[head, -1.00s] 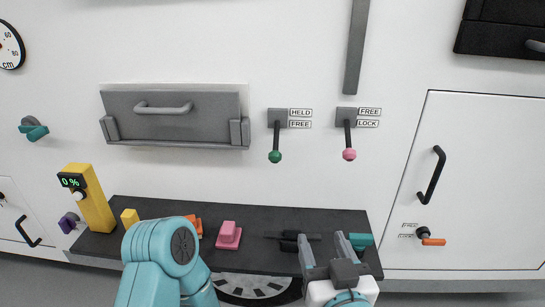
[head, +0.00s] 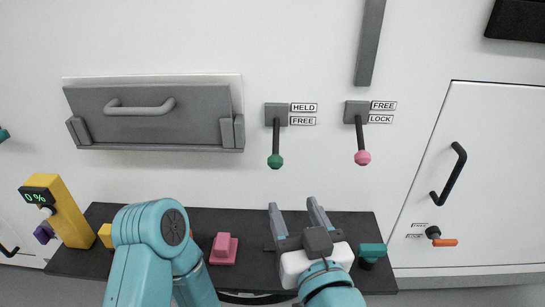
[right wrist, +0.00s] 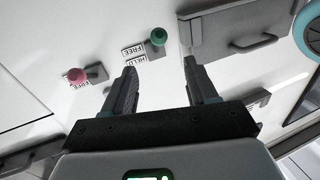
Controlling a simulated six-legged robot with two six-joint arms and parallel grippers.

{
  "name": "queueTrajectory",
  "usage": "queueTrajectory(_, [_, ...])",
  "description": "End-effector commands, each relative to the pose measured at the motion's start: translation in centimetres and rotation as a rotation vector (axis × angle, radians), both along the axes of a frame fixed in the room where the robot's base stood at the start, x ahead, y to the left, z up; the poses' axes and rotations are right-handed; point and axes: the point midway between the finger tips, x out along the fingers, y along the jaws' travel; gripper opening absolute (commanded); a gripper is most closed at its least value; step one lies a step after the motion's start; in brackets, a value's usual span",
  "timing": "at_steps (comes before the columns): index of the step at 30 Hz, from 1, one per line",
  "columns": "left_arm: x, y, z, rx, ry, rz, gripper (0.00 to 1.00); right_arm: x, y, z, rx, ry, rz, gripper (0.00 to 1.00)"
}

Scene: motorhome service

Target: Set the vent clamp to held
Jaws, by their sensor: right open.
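The vent clamp is a lever with a green knob (head: 275,161) on a grey wall mount, beside labels HELD above and FREE below. Its lever hangs down, past the FREE label. My right gripper (head: 293,203) is open and empty, below and slightly right of the green knob, apart from it. In the right wrist view the green knob (right wrist: 159,37) shows beyond the gap between the open fingers (right wrist: 160,65). A teal link of my left arm is in the head view, but its gripper is not.
A similar lever with a pink knob (head: 362,157) hangs to the right, labelled FREE and LOCK. A grey drawer-like panel (head: 150,113) is on the left. A dark shelf (head: 222,282) below carries a pink block (head: 223,249), a teal piece (head: 371,253) and a yellow device (head: 62,210).

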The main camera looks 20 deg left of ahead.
Motion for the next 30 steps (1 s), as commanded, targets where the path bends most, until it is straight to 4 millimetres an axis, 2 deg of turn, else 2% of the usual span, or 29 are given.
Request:
queueTrajectory(12, [0.0,0.0,2.1,0.0,0.0,0.0,0.53,8.2,5.1,0.1,-0.002,0.003,-0.001,0.57])
queueTrajectory(16, [0.0,0.0,2.7,0.0,0.0,0.0,0.53,10.4,6.5,0.1,0.0,0.002,-0.001,0.57])
queueTrajectory(22, [0.0,0.0,3.1,0.0,0.0,0.0,0.53,12.2,7.6,0.0,0.0,0.001,0.0,0.57])
queueTrajectory(30, [0.0,0.0,3.0,0.0,0.0,0.0,0.53,12.5,7.8,-0.1,-0.001,0.001,0.001,0.57])
